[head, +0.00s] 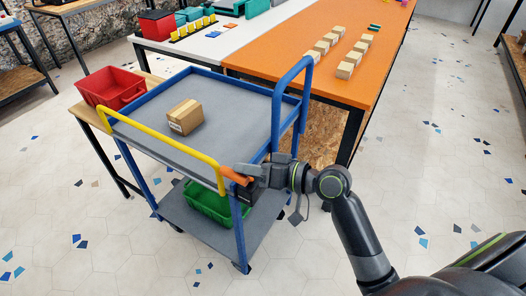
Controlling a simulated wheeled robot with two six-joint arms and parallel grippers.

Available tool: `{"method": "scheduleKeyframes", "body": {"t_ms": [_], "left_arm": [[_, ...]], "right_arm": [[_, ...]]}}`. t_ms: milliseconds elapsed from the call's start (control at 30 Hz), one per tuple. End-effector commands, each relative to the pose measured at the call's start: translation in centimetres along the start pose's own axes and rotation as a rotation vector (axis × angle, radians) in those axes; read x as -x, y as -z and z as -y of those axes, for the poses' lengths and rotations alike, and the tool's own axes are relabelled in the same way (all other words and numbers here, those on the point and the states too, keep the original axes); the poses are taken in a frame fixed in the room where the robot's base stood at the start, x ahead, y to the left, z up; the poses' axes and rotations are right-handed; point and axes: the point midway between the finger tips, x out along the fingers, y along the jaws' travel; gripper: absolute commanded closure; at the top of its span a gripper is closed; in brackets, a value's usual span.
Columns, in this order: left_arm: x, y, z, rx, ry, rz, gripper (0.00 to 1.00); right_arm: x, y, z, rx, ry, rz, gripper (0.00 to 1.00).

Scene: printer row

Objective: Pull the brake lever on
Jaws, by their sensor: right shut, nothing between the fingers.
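A blue-framed cart (226,96) with grey decks stands in the middle of the head view, with a yellow rail (160,140) along its near-left side. A short orange lever (232,175), which looks like the brake lever, sits at the cart's near corner by the end of the yellow rail. My right gripper (246,176) is shut and empty, with its fingertips right at the orange lever. Whether they touch it I cannot tell. The lever's right end is partly hidden by the gripper. My left gripper is not in view.
A cardboard box (185,117) lies on the cart's top deck and a green bin (208,203) on its lower deck. A red bin (108,88) stands left of the cart. An orange table (385,67) with several small boxes is behind. The floor at right is clear.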

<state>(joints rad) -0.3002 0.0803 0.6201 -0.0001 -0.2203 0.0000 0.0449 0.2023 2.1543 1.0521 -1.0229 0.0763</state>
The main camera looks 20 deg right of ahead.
Motion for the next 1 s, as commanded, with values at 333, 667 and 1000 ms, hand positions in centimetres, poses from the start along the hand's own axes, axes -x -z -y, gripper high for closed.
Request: {"method": "scheduleKeyframes", "body": {"t_ms": [333,667,1000], "left_arm": [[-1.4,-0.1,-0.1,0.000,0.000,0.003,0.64],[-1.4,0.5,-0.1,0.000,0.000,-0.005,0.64],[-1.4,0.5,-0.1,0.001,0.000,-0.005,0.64]], "right_arm": [[-0.5,-2.2,0.3,0.118,-0.031,0.001,1.00],[-0.7,-2.7,0.4,0.117,-0.030,0.002,1.00],[-0.7,-2.8,0.3,0.114,-0.030,0.006,1.00]]}}
